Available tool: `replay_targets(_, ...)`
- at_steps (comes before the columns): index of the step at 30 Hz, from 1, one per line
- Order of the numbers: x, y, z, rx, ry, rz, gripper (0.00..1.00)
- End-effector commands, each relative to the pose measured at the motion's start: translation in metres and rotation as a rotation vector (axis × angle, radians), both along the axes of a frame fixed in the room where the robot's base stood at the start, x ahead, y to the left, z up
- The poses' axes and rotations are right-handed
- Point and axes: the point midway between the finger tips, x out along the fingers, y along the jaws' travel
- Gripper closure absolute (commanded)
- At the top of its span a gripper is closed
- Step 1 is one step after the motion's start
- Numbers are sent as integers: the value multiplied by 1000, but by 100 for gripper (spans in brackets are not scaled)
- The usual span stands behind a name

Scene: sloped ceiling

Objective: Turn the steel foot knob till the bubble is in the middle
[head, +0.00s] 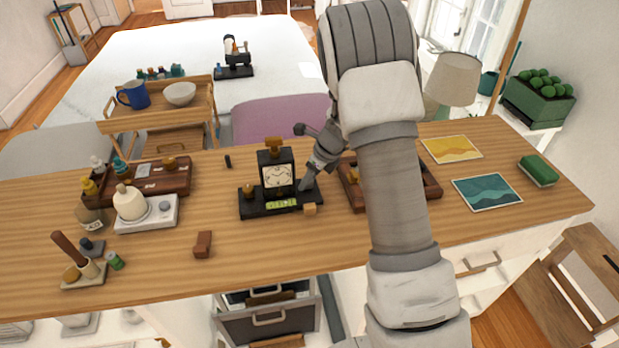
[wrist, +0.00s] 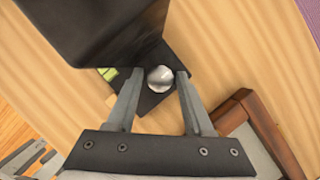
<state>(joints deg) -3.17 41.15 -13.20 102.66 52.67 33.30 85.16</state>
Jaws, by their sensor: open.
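The black instrument (head: 277,178) with a white dial stands on a black base on the wooden desk. A green bubble vial (head: 282,203) is on the front of its base; the bubble is too small to place. The vial's edge also shows in the wrist view (wrist: 107,74). The steel foot knob (wrist: 160,79) is a shiny round knob on the base's right end, hidden behind my gripper in the head view. My gripper (head: 309,184) is open, with its fingers on either side of the knob. Contact cannot be told.
A brass-coloured knob (head: 249,190) is on the base's left end. A small wooden block (head: 309,209) lies by the base's front right. A wooden tray (head: 431,187) is close right of my gripper. A brown block (head: 203,244) lies front left, with clear desk around it.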

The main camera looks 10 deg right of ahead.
Motion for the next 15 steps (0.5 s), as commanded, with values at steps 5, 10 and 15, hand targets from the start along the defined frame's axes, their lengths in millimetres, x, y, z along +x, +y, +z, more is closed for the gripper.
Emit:
replay_targets(5,0,0,0,0,0,0,66)
replay_targets(10,0,0,0,0,0,0,97)
replay_targets(15,0,0,1,0,0,4,100)
